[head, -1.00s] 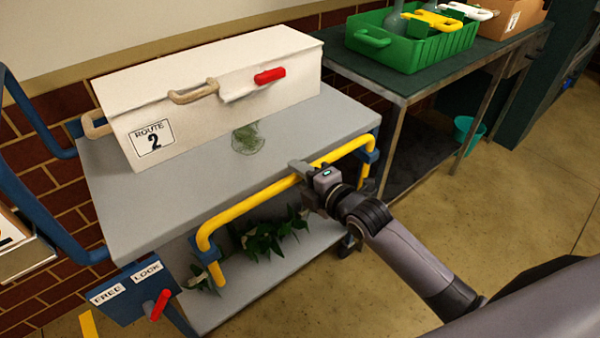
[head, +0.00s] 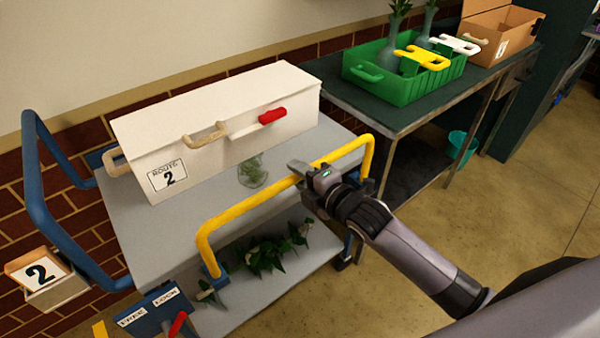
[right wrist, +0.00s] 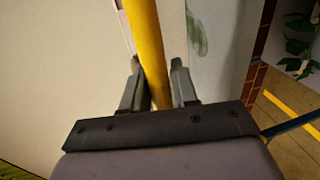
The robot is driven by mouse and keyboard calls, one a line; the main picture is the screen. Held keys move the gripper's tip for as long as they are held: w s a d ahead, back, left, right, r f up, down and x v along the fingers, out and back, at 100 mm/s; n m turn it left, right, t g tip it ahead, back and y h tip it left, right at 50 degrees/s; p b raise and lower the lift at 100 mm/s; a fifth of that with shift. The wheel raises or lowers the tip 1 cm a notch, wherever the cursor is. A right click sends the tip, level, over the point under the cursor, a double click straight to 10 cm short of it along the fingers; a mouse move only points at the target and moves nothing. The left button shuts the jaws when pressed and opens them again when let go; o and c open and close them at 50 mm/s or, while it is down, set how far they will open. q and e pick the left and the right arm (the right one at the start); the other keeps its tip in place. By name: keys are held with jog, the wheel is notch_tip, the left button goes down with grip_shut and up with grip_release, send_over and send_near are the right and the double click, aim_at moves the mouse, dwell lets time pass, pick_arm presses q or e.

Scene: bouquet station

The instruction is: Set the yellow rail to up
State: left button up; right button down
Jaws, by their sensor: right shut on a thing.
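The yellow rail (head: 240,208) is a bent bar along the near side of the grey cart top (head: 160,230). In the head view its long bar stands above the level of the cart top, with both ends running down to blue mounts. My right gripper (head: 300,172) is shut on the long bar, right of its middle. In the right wrist view the yellow rail (right wrist: 146,40) runs between the two fingers of my right gripper (right wrist: 157,85). My left gripper is not in view.
A white box marked Route 2 (head: 225,125) stands on the cart. Leafy stems (head: 265,255) lie on the lower shelf. A FREE/LOCK panel (head: 150,310) with a red lever (head: 177,325) is at the lower left. A green crate (head: 405,85) stands on the table behind.

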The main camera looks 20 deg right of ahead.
jog(key=shift+w+r, duration=0.15)
jog(key=shift+r, duration=0.4)
jog(key=c, duration=1.1)
grip_release()
jog(key=shift+o, duration=0.5)
jog(key=shift+f, duration=0.1)
jog(key=shift+f, duration=0.15)
jog(key=v, duration=0.7)
jog(key=s+d+f+m+g+h+p, duration=0.1)
jog(key=s+f+m+g+h+p, duration=0.1)
jog(key=s+f+m, duration=1.4)
jog(key=s+m+g+h, duration=0.1)
jog(key=s+m+g, duration=0.1)
jog(key=s+m, duration=0.1)
jog(key=shift+d+f+m, duration=0.2)
jog(key=shift+m, duration=0.1)
